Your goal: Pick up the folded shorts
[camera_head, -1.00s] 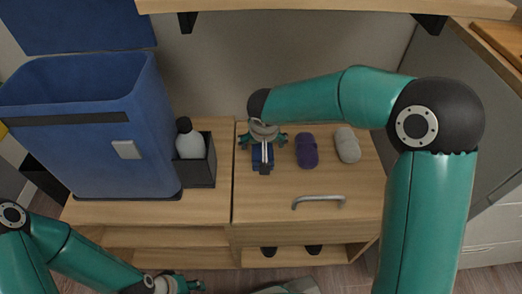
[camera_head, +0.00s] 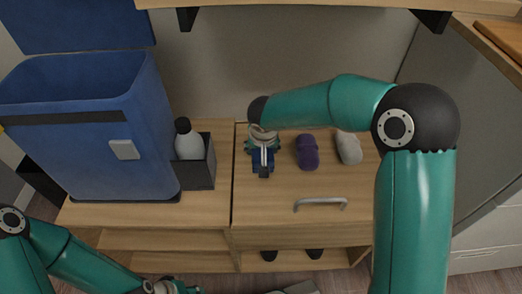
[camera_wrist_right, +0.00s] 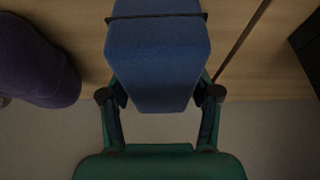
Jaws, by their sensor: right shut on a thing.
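The folded shorts (camera_head: 257,168) look like a compact blue bundle with a dark band. They are at the left part of the wooden drawer top in the head view. My right gripper (camera_head: 263,145) comes from above and is shut on them. In the right wrist view the shorts (camera_wrist_right: 158,60) sit between the two fingers of my right gripper (camera_wrist_right: 160,97), one on each side. Whether they still touch the wood is hard to tell. My left gripper (camera_head: 182,288) is at the bottom edge of the head view, partly cut off, its jaws unclear.
A purple bundle (camera_head: 307,153) and a grey bundle (camera_head: 348,148) lie to the right of the shorts. A blue hamper (camera_head: 95,150) with its lid up stands at the left. A white bottle (camera_head: 188,143) is in a dark box (camera_head: 200,172). A shelf (camera_head: 330,6) overhangs above.

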